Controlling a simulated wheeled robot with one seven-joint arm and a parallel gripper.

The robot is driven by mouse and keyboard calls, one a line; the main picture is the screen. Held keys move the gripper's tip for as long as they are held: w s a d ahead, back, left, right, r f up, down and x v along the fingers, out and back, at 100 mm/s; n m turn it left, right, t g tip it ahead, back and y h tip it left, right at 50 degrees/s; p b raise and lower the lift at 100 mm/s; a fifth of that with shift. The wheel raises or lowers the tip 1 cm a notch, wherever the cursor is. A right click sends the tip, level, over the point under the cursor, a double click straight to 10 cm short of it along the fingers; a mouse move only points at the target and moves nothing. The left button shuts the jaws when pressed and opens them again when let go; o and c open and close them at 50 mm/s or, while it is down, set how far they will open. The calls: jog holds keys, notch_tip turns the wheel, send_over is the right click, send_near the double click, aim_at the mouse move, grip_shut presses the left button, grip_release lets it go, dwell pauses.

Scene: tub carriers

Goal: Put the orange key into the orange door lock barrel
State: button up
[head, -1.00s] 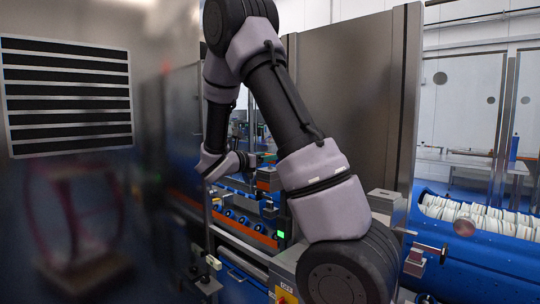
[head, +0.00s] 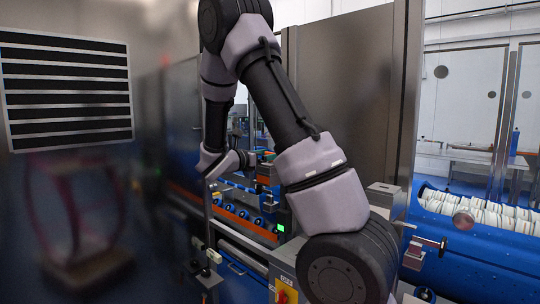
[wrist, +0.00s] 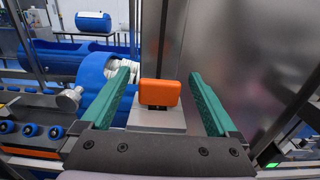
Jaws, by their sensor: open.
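An orange block with rounded edges (wrist: 160,93), which looks like the head of the orange key, stands above a grey block (wrist: 157,122) in the wrist view. A small dark piece shows just under it; whether that is a key shaft in a slot I cannot tell. My gripper (wrist: 160,80) is open, with one green finger on each side of the orange block and a gap on both sides. In the head view a small orange patch (head: 265,180) shows beside the end of my arm. I cannot make out an orange door lock barrel in either view.
A tall metal panel (head: 345,90) stands behind my arm. A blue tub (head: 480,250) filled with white pieces lies at the right. A rail with several blue rollers (wrist: 30,129) runs at the left in the wrist view. A vented metal cabinet (head: 66,90) is close at the left.

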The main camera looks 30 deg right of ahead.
jog(key=v, duration=1)
jog(key=shift+a, duration=0.4)
jog(key=shift+s, duration=0.15)
jog(key=s+d+f+m+g+y, duration=0.1)
jog(key=s+d+m+g+y, duration=0.2)
jog(key=s+m+y, duration=0.35)
jog(key=s+d+m+g+y, duration=0.2)
jog(key=s+m+g+y, duration=0.1)
jog(key=s+m, duration=0.55)
jog(key=s+a+r+m+t+y, duration=0.7)
jog(key=s+a+r+m+y, duration=0.1)
jog(key=a+m+y, duration=0.1)
jog(key=shift+a+r+m, duration=0.3)
jog(key=shift+a+m, duration=0.35)
jog(key=shift+m, duration=0.45)
